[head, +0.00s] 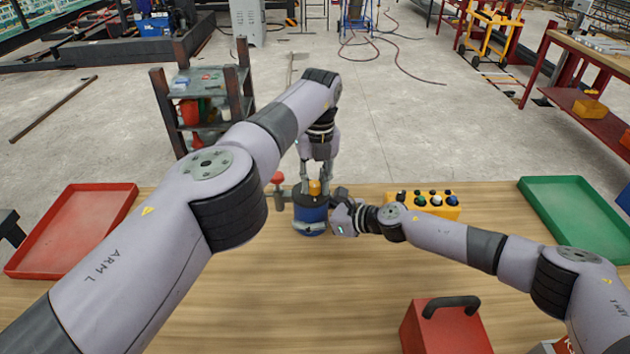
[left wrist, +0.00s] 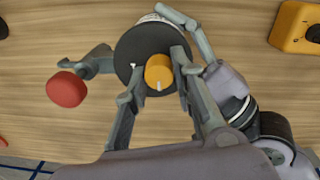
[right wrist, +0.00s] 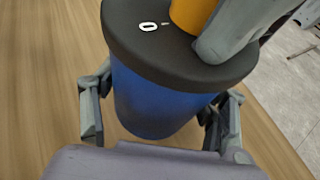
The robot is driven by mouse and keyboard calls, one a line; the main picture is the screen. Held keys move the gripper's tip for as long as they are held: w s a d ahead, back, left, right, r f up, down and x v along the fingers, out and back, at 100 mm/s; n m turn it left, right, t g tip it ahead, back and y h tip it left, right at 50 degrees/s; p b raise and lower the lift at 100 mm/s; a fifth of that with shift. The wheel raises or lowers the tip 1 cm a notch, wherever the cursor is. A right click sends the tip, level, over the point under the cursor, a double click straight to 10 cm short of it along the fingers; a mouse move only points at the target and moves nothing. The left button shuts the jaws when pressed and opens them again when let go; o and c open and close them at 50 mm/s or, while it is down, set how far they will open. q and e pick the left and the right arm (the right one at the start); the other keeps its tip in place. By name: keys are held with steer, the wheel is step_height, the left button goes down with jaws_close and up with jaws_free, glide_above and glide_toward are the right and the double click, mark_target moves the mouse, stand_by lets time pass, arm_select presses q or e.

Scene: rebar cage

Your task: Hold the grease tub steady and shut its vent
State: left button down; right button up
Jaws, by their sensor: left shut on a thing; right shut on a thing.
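The grease tub (head: 309,216) stands upright on the wooden table, with a blue body and a dark lid (left wrist: 140,48). An orange vent knob (left wrist: 158,70) with a white pointer line sits on the lid; it also shows in the right wrist view (right wrist: 190,12). A white "0" and a small tick are on the lid near the knob. My left gripper (head: 314,187) reaches down from above and is shut on the knob. My right gripper (right wrist: 160,110) is shut around the blue body from the side, its fingers on either side below the lid.
A red ball-topped grey fixture (left wrist: 67,89) stands close beside the tub. A yellow button box (head: 424,206) is to the right. The table's front middle is clear.

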stand_by(0.3)
arm_select(q)
steer(key=c, duration=1.3)
jaws_free()
steer(key=shift+c, duration=0.2)
